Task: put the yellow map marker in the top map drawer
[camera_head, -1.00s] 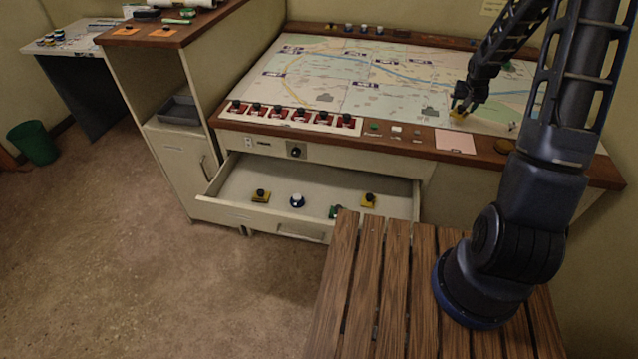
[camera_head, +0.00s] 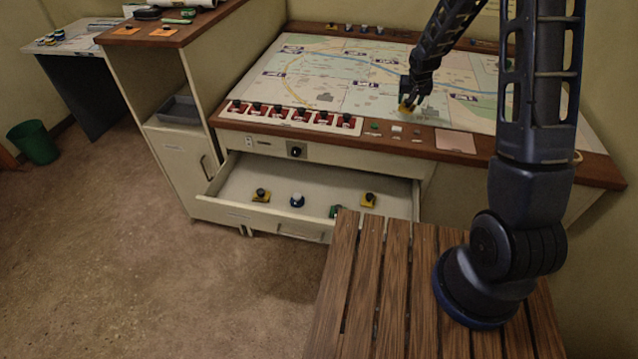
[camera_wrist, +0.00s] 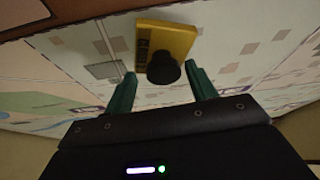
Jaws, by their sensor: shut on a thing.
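The yellow map marker (camera_wrist: 166,46) has a flat yellow base and a black knob. My gripper (camera_wrist: 163,88) is shut on it, with the green fingers on either side of the knob. In the head view, the marker (camera_head: 405,108) is at the fingertips of my gripper (camera_head: 408,98), over the map near the console's front edge. I cannot tell whether its base touches the map. The map drawer (camera_head: 232,215) below the console stands open, to the left of and below my gripper. The right end of the drawer is partly hidden by the slatted wooden surface.
Red switches (camera_head: 293,115) line the console's front left. The slatted wooden surface (camera_head: 375,290) stands close in front of the drawer.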

